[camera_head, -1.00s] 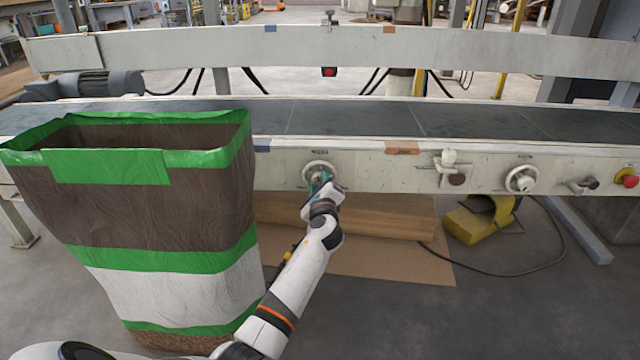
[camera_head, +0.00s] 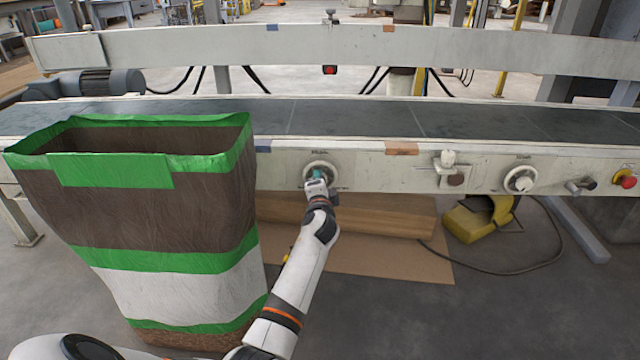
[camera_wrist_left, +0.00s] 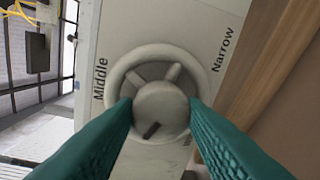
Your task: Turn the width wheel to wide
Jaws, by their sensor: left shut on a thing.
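The width wheel (camera_head: 320,170) is a pale round handwheel on the front panel of the conveyor. In the left wrist view the wheel (camera_wrist_left: 118,72) shows its rim, spokes and round hub (camera_wrist_left: 160,106), with a dark mark on the hub's lower left edge. "Middle" is printed left of the wheel and "Narrow" at its upper right; no "Wide" label is readable. My left gripper (camera_wrist_left: 161,118) is shut on the wheel, its teal fingers on both sides of the hub. It also shows in the head view (camera_head: 318,177). My right gripper is out of view.
A large open bag (camera_head: 160,215) with green bands stands at the left, close to my left arm. A second wheel (camera_head: 520,180) and a red button (camera_head: 628,182) sit farther right on the panel. Cardboard and a yellow block lie beneath the conveyor.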

